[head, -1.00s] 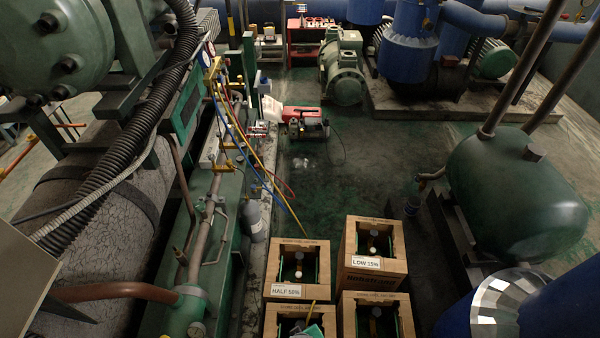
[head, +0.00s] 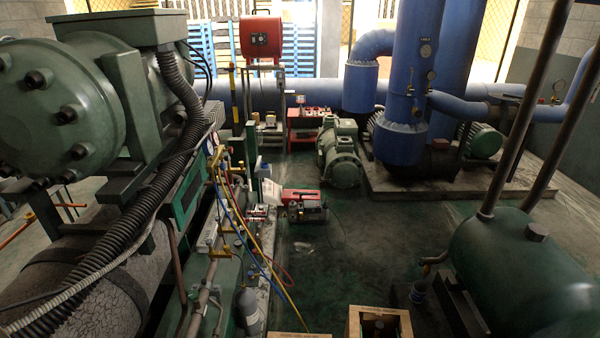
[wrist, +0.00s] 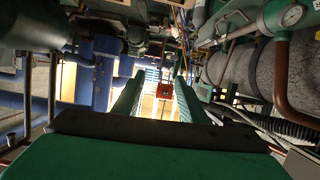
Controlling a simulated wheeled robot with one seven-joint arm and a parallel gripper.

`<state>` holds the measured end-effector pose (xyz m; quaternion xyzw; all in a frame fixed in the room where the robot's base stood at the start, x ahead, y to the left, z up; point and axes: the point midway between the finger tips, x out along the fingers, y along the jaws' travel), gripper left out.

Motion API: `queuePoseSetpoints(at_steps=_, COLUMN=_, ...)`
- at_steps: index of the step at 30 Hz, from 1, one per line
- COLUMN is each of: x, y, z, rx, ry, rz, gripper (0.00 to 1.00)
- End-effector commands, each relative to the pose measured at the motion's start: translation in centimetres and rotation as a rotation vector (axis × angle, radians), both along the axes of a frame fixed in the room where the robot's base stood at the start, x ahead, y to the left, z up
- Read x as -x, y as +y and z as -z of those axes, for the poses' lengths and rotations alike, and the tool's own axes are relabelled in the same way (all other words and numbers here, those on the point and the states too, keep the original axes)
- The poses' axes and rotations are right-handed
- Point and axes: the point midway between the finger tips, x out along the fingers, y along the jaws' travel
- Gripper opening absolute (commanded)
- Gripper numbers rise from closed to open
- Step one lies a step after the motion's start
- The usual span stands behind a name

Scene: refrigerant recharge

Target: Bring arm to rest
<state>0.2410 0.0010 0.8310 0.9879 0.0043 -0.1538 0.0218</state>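My gripper (wrist: 158,84) shows only in the wrist view. Its two green fingers stand apart, with daylight and a distant red reel showing between them, and nothing is held. Its wide green body with a dark edge fills the bottom of that view. The head view shows no part of my arm or gripper.
Green compressor machinery (head: 75,95) and a corrugated hose (head: 120,245) stand at the left. A green tank (head: 525,270) is at the right. Cardboard boxes (head: 380,318) show at the bottom edge. Open floor (head: 345,245) lies between. A red recovery machine (head: 300,195) stands farther back.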

Motion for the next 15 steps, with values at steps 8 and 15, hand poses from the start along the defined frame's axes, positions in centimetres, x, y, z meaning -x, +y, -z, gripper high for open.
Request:
queuePoseSetpoints(at_steps=8, x=0.9, y=-0.1, z=-3.8, rx=-0.039, ry=-0.074, rz=0.016, gripper=0.38)
queuePoseSetpoints(at_steps=15, x=0.9, y=-0.1, z=-3.8, rx=-0.039, ry=-0.074, rz=0.016, gripper=0.38)
